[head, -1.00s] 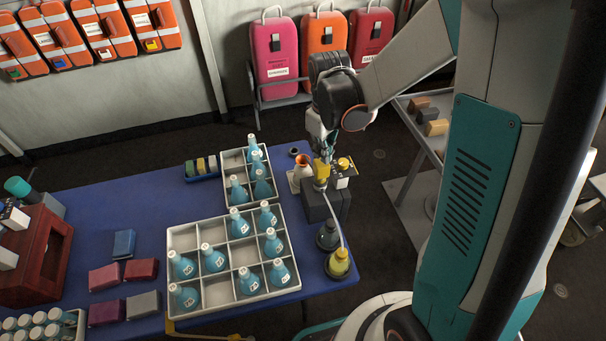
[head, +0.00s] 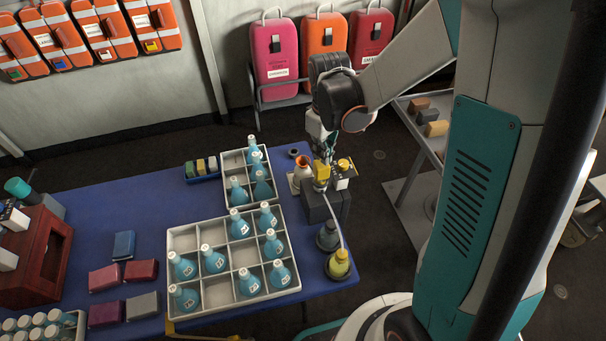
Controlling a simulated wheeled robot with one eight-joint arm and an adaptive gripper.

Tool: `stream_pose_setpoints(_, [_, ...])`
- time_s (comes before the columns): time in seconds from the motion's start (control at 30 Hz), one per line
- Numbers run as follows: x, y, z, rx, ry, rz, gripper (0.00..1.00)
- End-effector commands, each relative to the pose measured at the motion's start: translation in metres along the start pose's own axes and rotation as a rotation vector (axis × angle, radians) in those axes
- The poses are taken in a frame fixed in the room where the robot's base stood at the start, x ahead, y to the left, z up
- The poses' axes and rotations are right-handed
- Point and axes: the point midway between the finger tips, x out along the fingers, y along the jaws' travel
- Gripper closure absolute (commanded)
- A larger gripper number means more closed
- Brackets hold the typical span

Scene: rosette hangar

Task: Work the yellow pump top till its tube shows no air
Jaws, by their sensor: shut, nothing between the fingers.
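The yellow pump top (head: 321,172) sits on a dark block (head: 318,208) at the right end of the blue table. My gripper (head: 322,156) points down right above the pump top, shut and empty; I cannot tell whether its tips touch it. A pale tube (head: 337,222) runs from the pump top down to a yellow flask (head: 339,264) at the table's right edge. The tube is too small here to tell whether there is air in it.
A second yellow-topped pump (head: 343,164) and an orange-rimmed vessel (head: 302,166) stand close beside my gripper. A dark flask (head: 327,236) is behind the yellow flask. Crates of blue flasks (head: 196,314) fill the table's middle. A grey cart (head: 412,150) stands to the right.

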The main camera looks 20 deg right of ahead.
Motion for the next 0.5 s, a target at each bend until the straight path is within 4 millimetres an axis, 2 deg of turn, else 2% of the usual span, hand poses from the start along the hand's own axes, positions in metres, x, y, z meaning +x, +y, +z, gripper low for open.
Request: stream_pose_setpoints(0.5, [0.0096,0.0,0.0,0.0,0.0,0.0,1.0])
